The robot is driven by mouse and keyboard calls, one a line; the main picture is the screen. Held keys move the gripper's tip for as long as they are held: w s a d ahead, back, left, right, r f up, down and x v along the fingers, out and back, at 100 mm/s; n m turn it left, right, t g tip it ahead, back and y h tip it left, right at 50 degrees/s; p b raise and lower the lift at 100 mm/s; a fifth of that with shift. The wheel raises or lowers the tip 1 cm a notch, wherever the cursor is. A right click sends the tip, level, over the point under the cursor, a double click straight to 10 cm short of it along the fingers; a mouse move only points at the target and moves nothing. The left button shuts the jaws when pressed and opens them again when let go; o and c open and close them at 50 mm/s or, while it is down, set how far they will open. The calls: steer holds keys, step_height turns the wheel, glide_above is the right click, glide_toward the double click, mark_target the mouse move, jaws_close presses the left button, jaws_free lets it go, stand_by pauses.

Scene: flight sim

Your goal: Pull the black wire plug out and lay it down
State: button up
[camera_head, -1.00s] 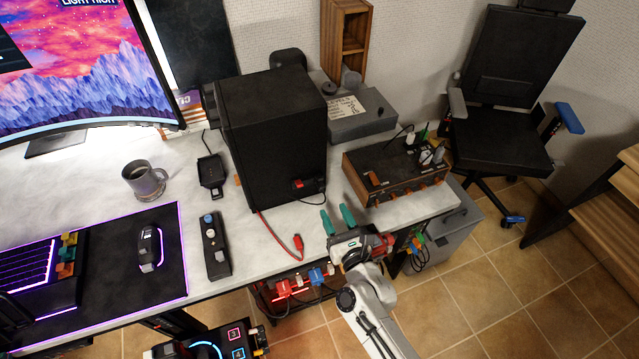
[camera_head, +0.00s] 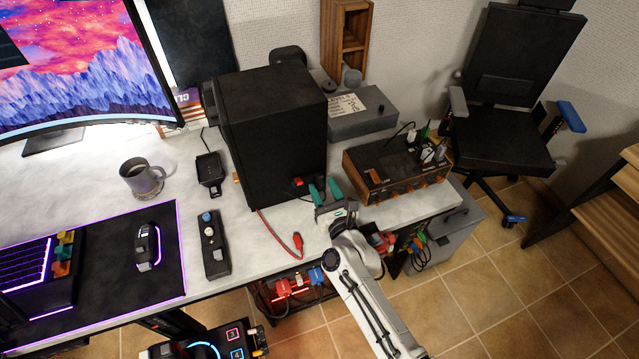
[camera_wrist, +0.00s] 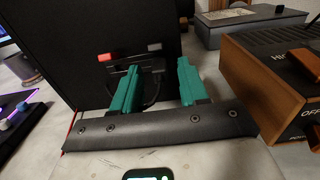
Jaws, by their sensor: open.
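The black computer tower (camera_head: 268,130) stands on the desk. In the wrist view its dark panel (camera_wrist: 75,35) carries a red piece and a grey piece near its lower part. A black wire (camera_wrist: 152,88) hangs in a loop there, between my fingers as seen from the wrist. Its plug is dark against the dark panel, and I cannot make out its outline or whether my fingers flank it. My gripper (camera_head: 324,186) is open, its two teal fingers pointing at the panel. It also shows in the wrist view (camera_wrist: 158,65). In the head view the fingers partly hide the wire.
A wood-sided control box (camera_head: 395,168) with plugs on top stands close at the right. A red cable (camera_head: 275,235) lies on the desk at the left, its red plug near the front edge. A grey box (camera_head: 362,115) stands behind. Some bare desk shows in front of the control box.

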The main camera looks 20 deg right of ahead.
mark_target(323, 188)
steer(key=shift+w, duration=0.65)
stand_by(1.0)
jaws_close()
steer(key=shift+s, duration=0.2)
stand_by(0.4)
steer(key=shift+s, duration=2.8)
